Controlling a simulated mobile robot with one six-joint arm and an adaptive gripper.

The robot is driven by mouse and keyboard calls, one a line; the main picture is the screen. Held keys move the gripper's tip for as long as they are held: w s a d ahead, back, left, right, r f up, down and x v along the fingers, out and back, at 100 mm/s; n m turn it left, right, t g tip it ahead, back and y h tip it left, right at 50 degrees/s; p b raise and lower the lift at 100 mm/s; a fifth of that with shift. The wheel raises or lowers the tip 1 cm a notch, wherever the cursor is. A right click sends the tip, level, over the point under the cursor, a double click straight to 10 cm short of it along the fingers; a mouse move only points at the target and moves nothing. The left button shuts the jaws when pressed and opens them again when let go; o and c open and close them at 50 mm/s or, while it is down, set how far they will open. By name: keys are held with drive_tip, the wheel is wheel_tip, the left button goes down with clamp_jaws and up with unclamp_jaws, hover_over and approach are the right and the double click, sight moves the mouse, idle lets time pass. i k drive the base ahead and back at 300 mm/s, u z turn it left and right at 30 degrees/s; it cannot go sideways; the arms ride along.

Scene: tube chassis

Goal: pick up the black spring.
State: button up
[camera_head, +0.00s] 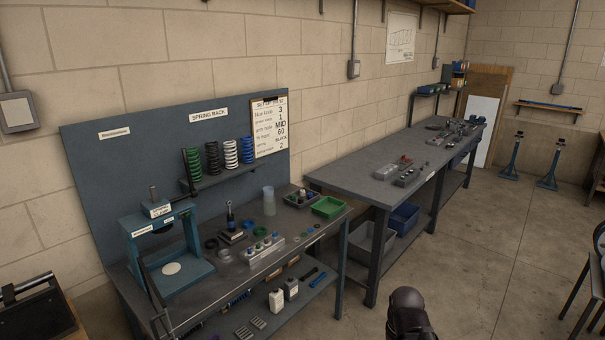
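The black spring (212,157) stands upright on the small shelf of the spring rack (136,152), on the blue-grey back panel at the left. It is between the green spring (195,163) on its left and the white spring (231,153) on its right. A blue spring (246,149) stands at the right end of the row. My gripper's fingers do not show. A dark rounded part at the bottom edge looks like a piece of my own arm, well apart from the rack.
Below the rack, the workbench (204,309) holds a blue press (193,237), a translucent cylinder (269,201), small parts and a green bin (327,207). A clipboard (268,127) hangs right of the springs. A second long bench (350,175) runs along the wall.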

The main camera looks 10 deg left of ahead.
sight(212, 161)
drive_tip(key=z, duration=0.5)
drive_tip(key=i, duration=2.4)
drive_tip(key=u, duration=0.8)
drive_tip(key=i, duration=0.55)
drive_tip(key=u, duration=0.75)
drive_tip(key=i, duration=0.5)
drive_tip(key=u, duration=0.3)
